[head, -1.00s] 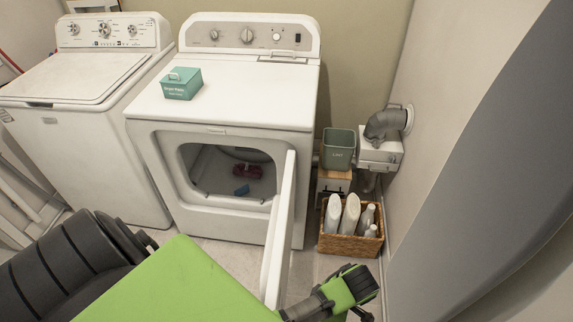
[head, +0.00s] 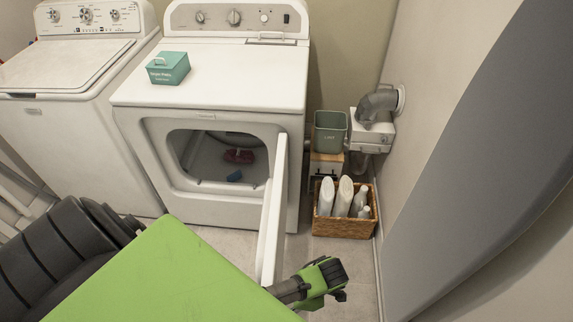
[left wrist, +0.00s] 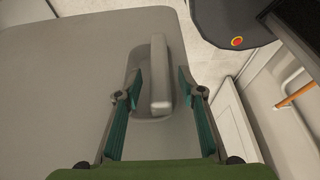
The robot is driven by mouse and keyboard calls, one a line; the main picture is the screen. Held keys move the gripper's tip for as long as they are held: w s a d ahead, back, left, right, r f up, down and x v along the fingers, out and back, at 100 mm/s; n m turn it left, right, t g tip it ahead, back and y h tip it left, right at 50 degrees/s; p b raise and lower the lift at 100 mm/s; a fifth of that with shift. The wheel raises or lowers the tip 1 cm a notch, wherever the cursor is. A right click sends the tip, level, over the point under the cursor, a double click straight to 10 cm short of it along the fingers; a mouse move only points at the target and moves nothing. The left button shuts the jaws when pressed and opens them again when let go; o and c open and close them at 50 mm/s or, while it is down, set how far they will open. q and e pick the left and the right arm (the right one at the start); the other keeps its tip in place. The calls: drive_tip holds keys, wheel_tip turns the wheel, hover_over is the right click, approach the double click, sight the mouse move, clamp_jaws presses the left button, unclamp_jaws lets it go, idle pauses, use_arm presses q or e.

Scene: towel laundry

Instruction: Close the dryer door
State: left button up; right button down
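The white dryer (head: 225,82) stands with its door (head: 272,215) swung wide open, seen nearly edge-on in the head view. In the left wrist view, the door's flat grey face (left wrist: 75,75) carries an upright handle (left wrist: 159,75) in a recess. My left gripper (left wrist: 160,80) is open, its two teal-padded fingers on either side of the handle with gaps showing. In the head view its green wrist (head: 322,281) is right of the door; the fingertips are not clear. My right gripper is out of view.
A washer (head: 75,105) stands left of the dryer. A teal box (head: 168,68) sits on the dryer top. A wicker basket of white bottles (head: 342,226) and a green bin (head: 330,132) stand to the right, near the wall and vent pipe (head: 376,105).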

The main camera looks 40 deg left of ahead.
use_arm(q)
drive_tip(key=shift+s+a+f, duration=0.15)
drive_tip(key=shift+a+f, duration=0.1)
drive_tip(key=shift+f, duration=0.4)
clamp_jaws()
